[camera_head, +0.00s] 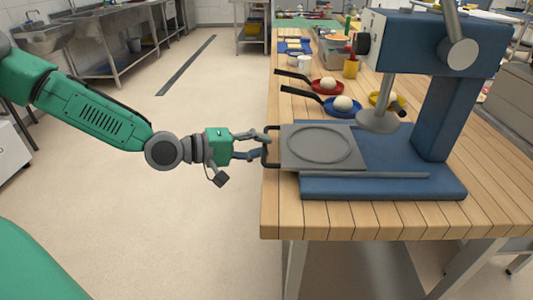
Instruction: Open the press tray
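The blue press (433,115) stands on the wooden table, with a grey round plate (378,121) hanging under its head. The press tray (292,131) is a flat grey square plate with a raised round ring. It sticks out to the left of the blue base, near the table's left edge. A dark handle (264,161) is on its left side. My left gripper (263,146) is at this handle, its two fingers spread apart and their tips at the bar. Whether they touch it I cannot tell. My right gripper is out of view.
Behind the tray on the wooden table (340,220) are red, blue and yellow pans holding pale dough balls (343,103), a yellow cup (351,69) and a white cup (304,62). The floor left of the table is clear.

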